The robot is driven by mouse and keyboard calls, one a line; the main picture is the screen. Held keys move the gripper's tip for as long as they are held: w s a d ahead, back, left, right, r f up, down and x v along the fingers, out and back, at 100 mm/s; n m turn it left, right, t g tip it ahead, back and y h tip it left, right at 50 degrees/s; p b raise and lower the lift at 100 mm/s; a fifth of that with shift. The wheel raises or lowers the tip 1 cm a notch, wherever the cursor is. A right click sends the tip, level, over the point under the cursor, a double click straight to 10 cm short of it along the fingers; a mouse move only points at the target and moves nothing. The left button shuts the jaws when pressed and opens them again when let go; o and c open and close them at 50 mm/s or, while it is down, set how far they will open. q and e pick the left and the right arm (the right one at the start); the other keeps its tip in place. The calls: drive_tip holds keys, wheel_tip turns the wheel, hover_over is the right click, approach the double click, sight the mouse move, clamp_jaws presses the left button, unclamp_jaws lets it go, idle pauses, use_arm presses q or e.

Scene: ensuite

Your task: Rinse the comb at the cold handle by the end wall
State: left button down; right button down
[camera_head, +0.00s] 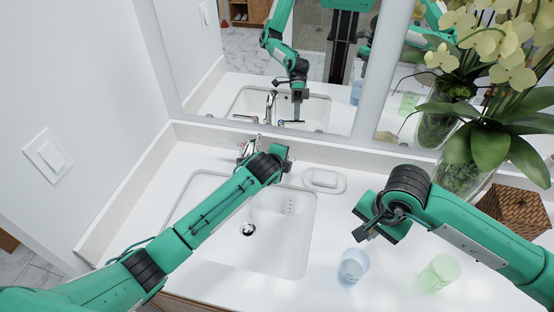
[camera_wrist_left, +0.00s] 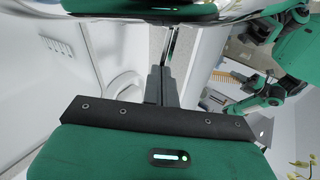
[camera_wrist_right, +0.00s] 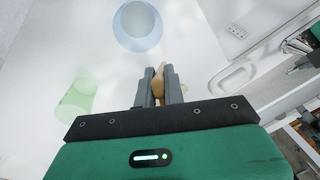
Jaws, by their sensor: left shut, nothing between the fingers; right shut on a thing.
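The chrome tap (camera_head: 246,148) stands behind the white sink (camera_head: 290,262). My left forearm and wrist partly hide it, and I cannot tell its handles apart. My left gripper (camera_wrist_left: 161,72) is shut and empty, close to shiny chrome (camera_wrist_left: 172,42) in the left wrist view; contact is unclear. Its fingertips are hidden in the head view. My right gripper (camera_wrist_right: 160,72) is shut on the tan comb (camera_wrist_right: 159,88), right of the sink. No running water is visible.
A blue cup (camera_head: 353,266) and a green cup (camera_head: 439,273) stand near the right gripper. A soap dish (camera_head: 325,180) sits behind the sink. A potted orchid (camera_head: 465,165) and woven box (camera_head: 516,211) are at right. A mirror (camera_head: 335,75) and left wall (camera_head: 90,90) bound the counter.

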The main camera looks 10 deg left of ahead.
drive_tip(key=shift+r, duration=0.2)
use_arm(q)
drive_tip(key=shift+w+d+n+y, duration=0.45)
drive_tip(key=shift+w+n+y, duration=0.05)
use_arm(e)
drive_tip(key=shift+r, duration=0.1)
use_arm(q)
drive_tip(key=shift+w+d, duration=0.1)
drive_tip(key=shift+p, duration=0.3)
use_arm(e)
drive_tip(key=shift+r, duration=0.1)
